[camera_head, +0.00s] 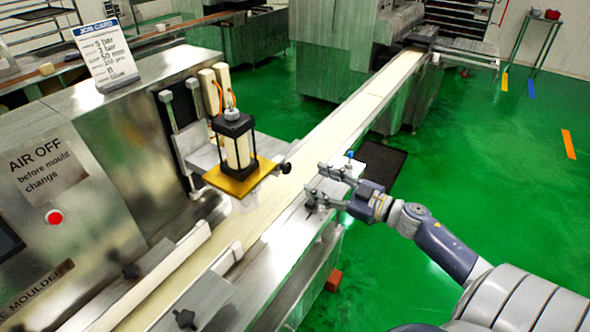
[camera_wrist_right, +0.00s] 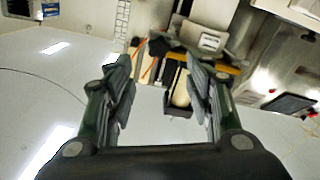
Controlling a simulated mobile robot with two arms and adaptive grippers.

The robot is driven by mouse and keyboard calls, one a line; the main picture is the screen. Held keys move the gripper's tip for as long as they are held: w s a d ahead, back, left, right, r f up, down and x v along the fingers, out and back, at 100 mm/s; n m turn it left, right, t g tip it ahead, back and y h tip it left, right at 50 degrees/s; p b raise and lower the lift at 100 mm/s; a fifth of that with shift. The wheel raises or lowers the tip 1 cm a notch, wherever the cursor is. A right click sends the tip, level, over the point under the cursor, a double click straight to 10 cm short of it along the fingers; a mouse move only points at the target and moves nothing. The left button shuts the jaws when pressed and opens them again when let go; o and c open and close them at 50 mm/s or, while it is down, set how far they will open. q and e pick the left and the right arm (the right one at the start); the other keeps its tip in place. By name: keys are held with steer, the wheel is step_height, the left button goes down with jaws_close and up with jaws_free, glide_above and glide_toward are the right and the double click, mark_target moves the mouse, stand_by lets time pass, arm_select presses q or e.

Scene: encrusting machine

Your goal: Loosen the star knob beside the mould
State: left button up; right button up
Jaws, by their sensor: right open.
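The mould (camera_head: 238,145), a black frame with cream cylinders, sits on a yellow plate (camera_head: 232,182) above the belt. A small black knob (camera_head: 286,168) sticks out at the right side of the plate's mount; I take it as the star knob. My right gripper (camera_head: 317,181) is open and empty to the right of this knob, apart from it, its fingers pointing left towards it. In the right wrist view the open fingers (camera_wrist_right: 163,72) frame the mould (camera_wrist_right: 180,92) at a distance. My left gripper is not in view.
A pale conveyor belt (camera_head: 350,110) runs diagonally under the mould. Another black star knob (camera_head: 185,318) is at the lower left. Green floor (camera_head: 480,190) lies open at right.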

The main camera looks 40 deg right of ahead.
mark_target(289, 169)
steer(key=p+x, duration=0.1)
steer(key=x, duration=0.7)
steer(key=shift+w+d, duration=0.1)
steer(key=shift+f, duration=0.1)
steer(key=c, duration=1.1)
